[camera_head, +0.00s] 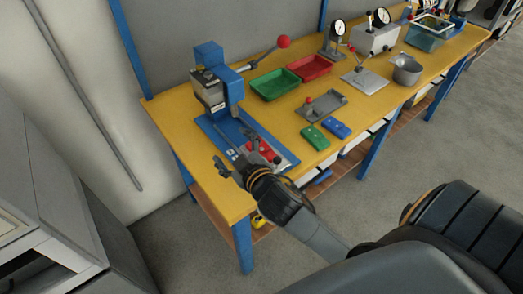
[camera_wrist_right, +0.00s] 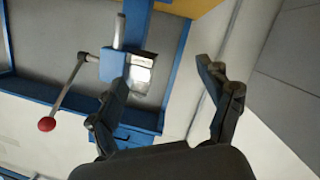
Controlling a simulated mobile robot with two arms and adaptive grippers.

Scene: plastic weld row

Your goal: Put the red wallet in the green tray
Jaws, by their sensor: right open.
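A red item (camera_head: 264,151), which looks like the red wallet, lies at the front of the blue press base on the yellow bench, partly hidden by my right gripper. The green tray (camera_head: 259,87) sits farther back, right of the blue press, and looks empty. My right gripper (camera_head: 237,155) is open and empty in front of the press, at the left end of the bench; I cannot tell its height above the base. Its spread fingers also show in the right wrist view (camera_wrist_right: 165,92), where neither wallet nor tray shows. My left gripper is not in view.
The blue press (camera_head: 222,85) has a lever with a red knob (camera_head: 284,41). A red tray (camera_head: 309,68) adjoins the green one. A green wallet (camera_head: 315,137), a blue wallet (camera_head: 337,128) and a grey fixture (camera_head: 327,103) lie to the right. Gauges and a metal pot (camera_head: 407,72) stand beyond.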

